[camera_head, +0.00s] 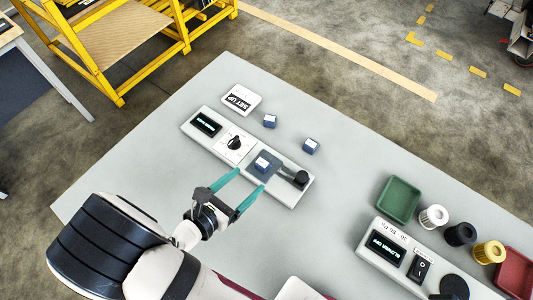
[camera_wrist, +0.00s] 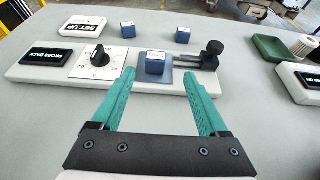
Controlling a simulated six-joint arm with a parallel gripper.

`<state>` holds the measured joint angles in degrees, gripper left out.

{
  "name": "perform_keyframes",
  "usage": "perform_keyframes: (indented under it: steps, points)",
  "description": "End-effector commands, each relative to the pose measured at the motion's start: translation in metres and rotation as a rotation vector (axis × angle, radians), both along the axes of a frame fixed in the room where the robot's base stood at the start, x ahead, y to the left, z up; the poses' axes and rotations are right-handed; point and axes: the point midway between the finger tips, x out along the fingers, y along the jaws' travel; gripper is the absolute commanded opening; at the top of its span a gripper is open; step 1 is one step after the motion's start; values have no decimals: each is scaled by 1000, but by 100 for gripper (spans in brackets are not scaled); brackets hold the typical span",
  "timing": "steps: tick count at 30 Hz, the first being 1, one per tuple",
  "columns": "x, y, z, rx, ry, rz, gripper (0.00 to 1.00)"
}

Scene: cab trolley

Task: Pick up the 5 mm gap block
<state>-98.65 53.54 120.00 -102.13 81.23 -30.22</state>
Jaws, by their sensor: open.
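Three small blue blocks with white labels are in view; the labels are too small to read, so I cannot tell which is the 5 mm gap block. One block (camera_head: 262,164) sits on the dark plate of a light grey device; it also shows in the wrist view (camera_wrist: 155,63), between and beyond my fingertips. Another block (camera_head: 270,121) and a third block (camera_head: 311,146) stand on the table behind the device; both show in the wrist view (camera_wrist: 128,30) (camera_wrist: 182,36). My gripper (camera_head: 248,179) is open and empty, its teal fingers pointing toward the device, apart from the blocks.
The device (camera_head: 220,150) carries a screen, a dial and a black knob (camera_head: 301,178) right of the plate. A "SET UP" sign (camera_head: 240,99) lies behind it. At right are a green tray (camera_head: 399,200), several spools, a second device (camera_head: 386,248) and a red tray (camera_head: 515,272).

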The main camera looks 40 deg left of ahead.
Motion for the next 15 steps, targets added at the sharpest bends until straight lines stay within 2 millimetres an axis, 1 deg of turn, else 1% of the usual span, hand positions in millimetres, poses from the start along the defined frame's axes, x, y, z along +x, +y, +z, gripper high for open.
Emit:
perform_keyframes:
  steps: [1,5,10,12,15]
  points:
    - [9,-1,-4,-2,0,-3,78]
    - [24,1,-9,1,1,-3,78]
    - [56,7,-20,1,0,-6,78]
    - [65,7,-24,0,1,-4,78]
    - [70,7,-26,1,2,-4,78]
